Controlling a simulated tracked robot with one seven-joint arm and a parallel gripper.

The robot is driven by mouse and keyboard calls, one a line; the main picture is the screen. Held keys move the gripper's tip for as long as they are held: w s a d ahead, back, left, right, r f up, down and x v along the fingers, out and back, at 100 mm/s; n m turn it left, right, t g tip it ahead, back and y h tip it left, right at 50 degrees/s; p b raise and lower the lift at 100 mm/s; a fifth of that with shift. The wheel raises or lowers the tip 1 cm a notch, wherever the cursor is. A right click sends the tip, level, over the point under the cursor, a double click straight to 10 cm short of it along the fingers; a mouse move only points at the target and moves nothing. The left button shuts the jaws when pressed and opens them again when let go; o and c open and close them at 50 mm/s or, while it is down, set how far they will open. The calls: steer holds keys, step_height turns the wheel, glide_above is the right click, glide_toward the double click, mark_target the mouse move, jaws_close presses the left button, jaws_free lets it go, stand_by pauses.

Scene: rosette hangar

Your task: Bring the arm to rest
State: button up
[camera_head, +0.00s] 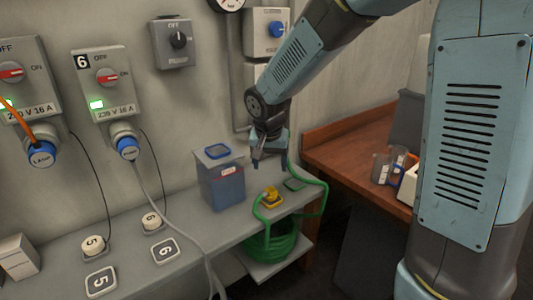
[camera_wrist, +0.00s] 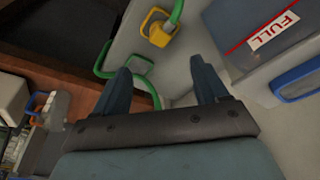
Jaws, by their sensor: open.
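My gripper (camera_head: 270,165) hangs at the end of my arm, pointing down above the grey shelf (camera_head: 190,262), between the blue container (camera_head: 224,187) and the green hose. In the wrist view my gripper (camera_wrist: 165,78) has its two fingers spread apart, with nothing between them. A small yellow clip-like piece (camera_head: 271,196) lies on the shelf below it; it also shows beyond the fingers in the wrist view (camera_wrist: 159,27). A green-rimmed item (camera_head: 294,184) lies near it. My arm reaches in from the upper right.
A brown wooden bench (camera_head: 345,165) with a clear beaker (camera_head: 383,168) stands at right. Wall switch boxes (camera_head: 104,82) and a grey cable (camera_head: 170,210) are at left.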

steer(key=s+d+r+t, duration=0.1)
steer(key=s+d+r, duration=0.7)
steer(key=d+r, duration=0.3)
steer(key=s+d+r+n, duration=0.1)
steer(key=s+d+r, duration=0.1)
steer(key=s+d, duration=0.2)
steer(key=s+d+r+n+t, duration=0.1)
steer(key=s+d, duration=0.3)
steer(key=s, duration=0.6)
steer(key=shift+r+t+y, duration=0.3)
steer(key=shift+r, duration=0.1)
